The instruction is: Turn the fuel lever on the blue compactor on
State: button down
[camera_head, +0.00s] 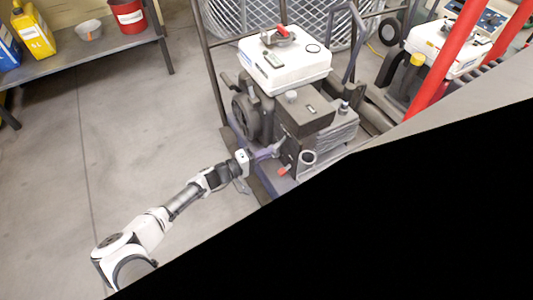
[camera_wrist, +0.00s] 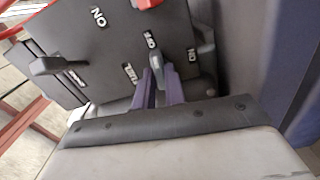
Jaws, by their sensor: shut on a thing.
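The blue compactor's dark engine (camera_head: 305,115) with a white tank (camera_head: 285,62) stands in the middle of the head view. My gripper (camera_head: 276,150) reaches its side from the lower left. In the wrist view, a dark control panel (camera_wrist: 115,50) carries upside-down labels reading ON, OFF and FUEL. My gripper's purple-blue fingers (camera_wrist: 159,78) are shut on the small grey fuel lever (camera_wrist: 156,62). The lever's tip lies near the OFF label, with another ON label to the right. The lever's lower part is hidden between the fingers.
A second machine with red bars (camera_head: 458,55) stands at the right. A shelf (camera_head: 90,55) with containers is at the back left. The floor on the left is clear.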

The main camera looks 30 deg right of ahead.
jog(key=m, duration=0.4)
jog(key=shift+b, duration=0.35)
jog(key=m, duration=0.4)
jog(key=shift+m+b, duration=0.35)
jog(key=shift+m, duration=0.05)
jog(key=m, duration=0.4)
jog(key=shift+b, duration=0.4)
jog(key=shift+m, duration=1.8)
jog(key=shift+b, duration=0.3)
jog(key=c, duration=1.5)
grip_release()
jog(key=shift+o, duration=0.2)
